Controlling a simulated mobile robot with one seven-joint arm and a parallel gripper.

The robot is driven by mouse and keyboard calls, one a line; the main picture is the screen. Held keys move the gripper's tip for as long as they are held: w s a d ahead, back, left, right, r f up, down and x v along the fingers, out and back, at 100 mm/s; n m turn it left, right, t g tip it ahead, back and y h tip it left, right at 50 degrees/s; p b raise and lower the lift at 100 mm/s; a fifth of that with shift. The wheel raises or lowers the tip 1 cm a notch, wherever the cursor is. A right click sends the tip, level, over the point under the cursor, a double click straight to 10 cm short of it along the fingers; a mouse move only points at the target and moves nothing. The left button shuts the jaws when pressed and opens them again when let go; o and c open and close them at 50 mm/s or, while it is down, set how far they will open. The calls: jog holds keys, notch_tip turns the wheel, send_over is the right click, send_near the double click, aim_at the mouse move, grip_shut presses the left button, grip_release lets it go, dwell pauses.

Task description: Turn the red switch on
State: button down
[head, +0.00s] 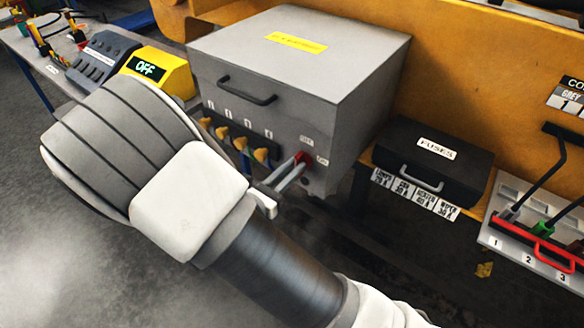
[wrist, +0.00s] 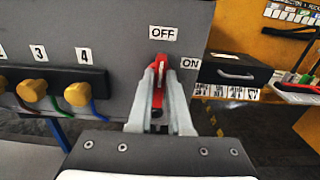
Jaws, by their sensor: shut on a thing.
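The red switch (wrist: 157,95) is on the front of a grey metal box (head: 270,75), at its lower right. In the wrist view its lever stands about upright, its top just under the OFF label (wrist: 163,34). The ON label (wrist: 190,63) is to the right of it. My gripper (wrist: 160,78) is shut on the red lever, one finger on each side. In the head view my gripper (head: 289,172) reaches the red switch (head: 301,158) from the front left, and the fingers partly cover it.
A yellow display (head: 158,70) at the left reads OFF. Several yellow knobs (head: 241,144) with wires sit left of the switch. A black fuse box (head: 432,160) stands to the right, and a rack with coloured levers (head: 540,240) is farther right.

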jog(key=shift+f+m, duration=0.1)
jog(key=shift+m, duration=0.2)
jog(key=m+b, duration=0.5)
jog(key=b, duration=0.1)
jog(key=m+b, duration=0.6)
jog(key=b, duration=0.1)
jog(key=d+f+m+b, duration=0.1)
jog(key=m+b, duration=0.5)
jog(key=shift+s, duration=0.35)
jog(key=shift+a+m+b, duration=0.1)
jog(key=shift+m+b, duration=0.2)
jog(key=shift+b, duration=0.05)
jog(key=c, duration=0.8)
grip_release()
jog(key=shift+c, duration=0.2)
